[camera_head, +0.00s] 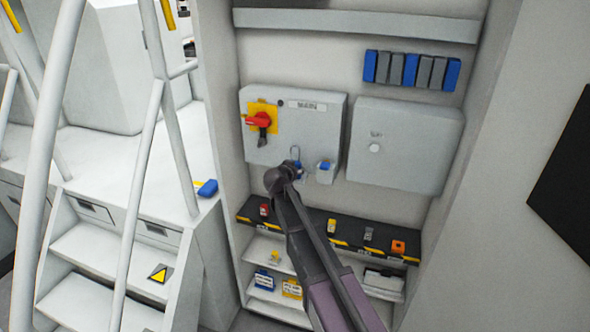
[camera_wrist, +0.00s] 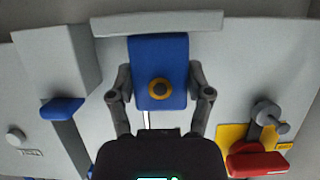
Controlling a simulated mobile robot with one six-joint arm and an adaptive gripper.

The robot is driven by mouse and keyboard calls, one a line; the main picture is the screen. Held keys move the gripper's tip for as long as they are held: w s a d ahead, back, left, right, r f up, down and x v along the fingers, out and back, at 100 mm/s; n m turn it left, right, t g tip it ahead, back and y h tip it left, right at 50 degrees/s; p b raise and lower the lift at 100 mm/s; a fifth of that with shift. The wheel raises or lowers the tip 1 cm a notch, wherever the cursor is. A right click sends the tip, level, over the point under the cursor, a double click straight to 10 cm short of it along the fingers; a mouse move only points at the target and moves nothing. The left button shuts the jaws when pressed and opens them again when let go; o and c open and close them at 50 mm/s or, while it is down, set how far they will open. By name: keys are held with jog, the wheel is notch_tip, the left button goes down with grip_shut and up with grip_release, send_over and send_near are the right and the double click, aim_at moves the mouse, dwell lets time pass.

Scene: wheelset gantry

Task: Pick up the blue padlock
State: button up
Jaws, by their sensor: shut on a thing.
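The blue padlock (camera_wrist: 158,55), with a brass-coloured ring and dark centre on its face, is between the two fingers of my gripper (camera_wrist: 160,96) in the wrist view. The fingers are shut on its sides. In the head view my gripper (camera_head: 294,172) is in front of the lower edge of the grey MAIN box (camera_head: 318,125). A grey shackle loop shows just above it, and most of the padlock is hidden behind my gripper. I cannot tell whether the padlock touches the box or a ledge.
A red rotary handle (camera_head: 258,120) on a yellow plate is at the box's left. A small blue-topped holder (camera_head: 325,170) is just right of my gripper. A second grey box (camera_head: 408,145) is further right. Below, a dark shelf (camera_head: 345,245) carries several small padlocks.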

jog(key=shift+r, duration=0.2)
notch_tip(320, 180, up, 4)
jog(key=p, duration=0.4)
jog(key=shift+f, duration=0.15)
jog(key=s+d+p, duration=0.1)
jog(key=s+d, duration=0.1)
jog(key=s, duration=1.3)
jog(key=shift+s+d+r, duration=0.35)
jog(key=shift+s+r, duration=0.05)
jog(key=shift+r, duration=0.05)
jog(key=shift+s, duration=0.15)
